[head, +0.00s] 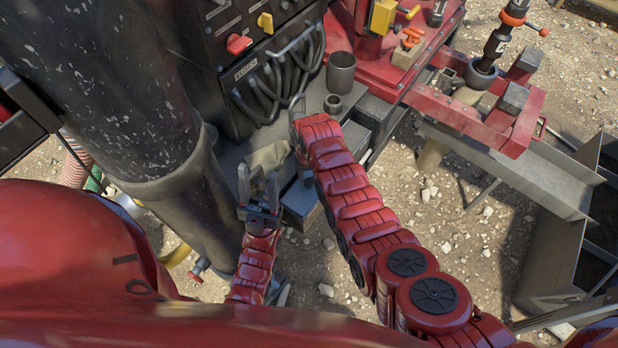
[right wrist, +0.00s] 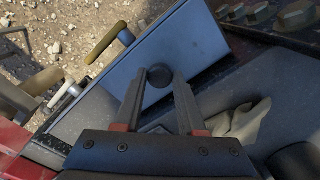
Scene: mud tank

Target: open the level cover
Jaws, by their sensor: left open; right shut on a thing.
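In the right wrist view a flat blue-grey plate (right wrist: 185,50), which looks like the level cover, carries a round black knob (right wrist: 159,75). My right gripper (right wrist: 160,85) is shut on this knob, with one finger on each side of it. Whether the plate is raised or lies flat I cannot tell. In the head view my right gripper (head: 297,108) is partly hidden by its own red arm, and the knob cannot be made out there. My left gripper (head: 258,182) is open and empty, its two fingers pointing up, left of the right arm.
A crumpled beige cloth (head: 268,156) lies on the grey ledge near both grippers. A metal cup (head: 341,73) stands beyond the right gripper. A control panel with cables (head: 280,80) and a thick dark column (head: 140,120) stand at the left.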

